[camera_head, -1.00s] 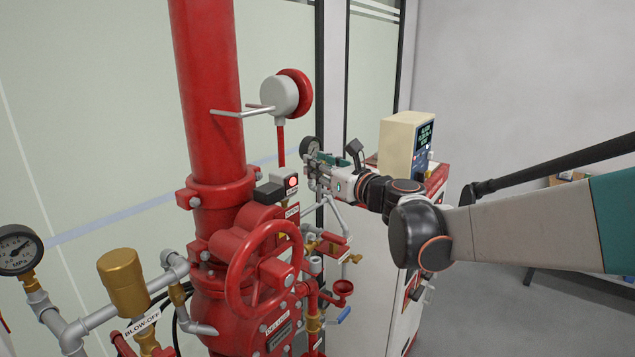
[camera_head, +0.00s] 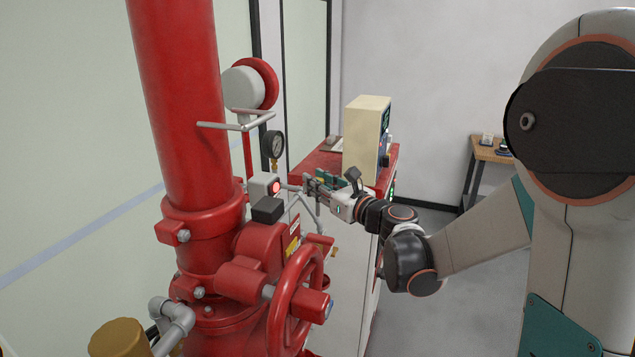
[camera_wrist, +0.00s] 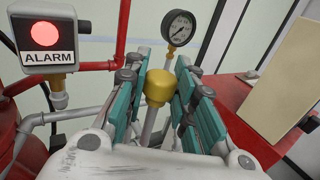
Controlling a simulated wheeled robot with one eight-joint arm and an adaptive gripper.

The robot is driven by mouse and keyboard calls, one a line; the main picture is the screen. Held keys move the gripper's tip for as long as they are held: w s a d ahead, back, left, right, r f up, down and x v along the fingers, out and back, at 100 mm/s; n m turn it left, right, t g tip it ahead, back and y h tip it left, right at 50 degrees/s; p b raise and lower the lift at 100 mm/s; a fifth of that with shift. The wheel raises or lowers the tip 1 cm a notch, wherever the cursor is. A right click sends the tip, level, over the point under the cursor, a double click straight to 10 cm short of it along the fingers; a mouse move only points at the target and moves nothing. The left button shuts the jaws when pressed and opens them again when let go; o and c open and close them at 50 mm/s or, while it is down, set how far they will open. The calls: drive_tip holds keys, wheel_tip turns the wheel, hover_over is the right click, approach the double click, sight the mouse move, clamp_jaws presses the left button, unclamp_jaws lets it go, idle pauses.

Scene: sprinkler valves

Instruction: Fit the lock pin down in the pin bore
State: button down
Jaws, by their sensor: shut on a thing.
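My gripper (camera_wrist: 160,88) has its teal-padded fingers shut on a brass-coloured knob with a grey shaft below it, which I take to be the lock pin (camera_wrist: 157,88). The knob sits between the fingers in the wrist view. In the head view my gripper (camera_head: 318,186) is right of the alarm box and left of the beige panel box, and the pin cannot be made out there. The pin bore is not identifiable in either view.
The alarm box (camera_wrist: 45,40) with its lit red lamp is close on the left. A pressure gauge (camera_wrist: 180,27) stands behind the fingers. The red valve body with a handwheel (camera_head: 298,300) is at front left. The red cabinet (camera_head: 322,160) bears the beige box (camera_head: 364,140).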

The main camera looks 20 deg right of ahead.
sight(319, 209)
wheel_tip(319, 209, down, 7)
drive_tip(key=b, duration=0.6)
drive_tip(key=shift+b, duration=0.3)
drive_tip(key=shift+f+b, duration=2.05)
idle(1.7)
drive_tip(key=c, duration=1.2)
unclamp_jaws()
drive_tip(key=shift+c, duration=0.2)
drive_tip(key=shift+s, duration=0.1)
drive_tip(key=v, duration=1.2)
